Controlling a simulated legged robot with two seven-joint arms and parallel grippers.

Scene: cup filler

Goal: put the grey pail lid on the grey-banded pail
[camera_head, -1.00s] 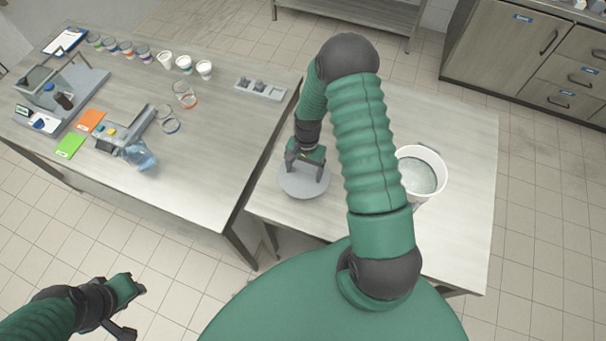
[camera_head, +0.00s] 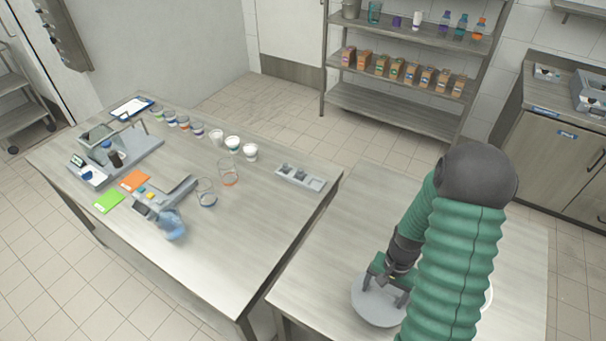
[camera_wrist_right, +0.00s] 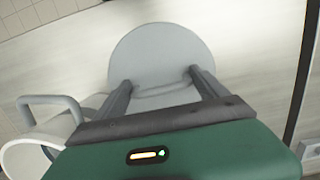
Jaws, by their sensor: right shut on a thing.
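The round grey pail lid (camera_head: 372,307) is in the jaws of my right gripper (camera_head: 384,284), over the right-hand table. In the right wrist view the lid (camera_wrist_right: 165,55) lies flat between and beyond the two fingers (camera_wrist_right: 160,90); its grip point is hidden. I cannot tell its exact height above the table. The pail is almost fully hidden behind my right arm in the head view; only a sliver of white rim (camera_head: 489,296) shows. In the right wrist view part of the white pail (camera_wrist_right: 22,150) shows at lower left, apart from the lid. Its band is not visible. My left gripper is out of view.
The left table (camera_head: 230,265) holds cups, a grey holder (camera_head: 299,177), orange and green cards and small apparatus. A gap separates the two tables. The right table's left part (camera_head: 325,275) is bare. A shelf rack (camera_head: 400,100) with bottles and boxes stands behind.

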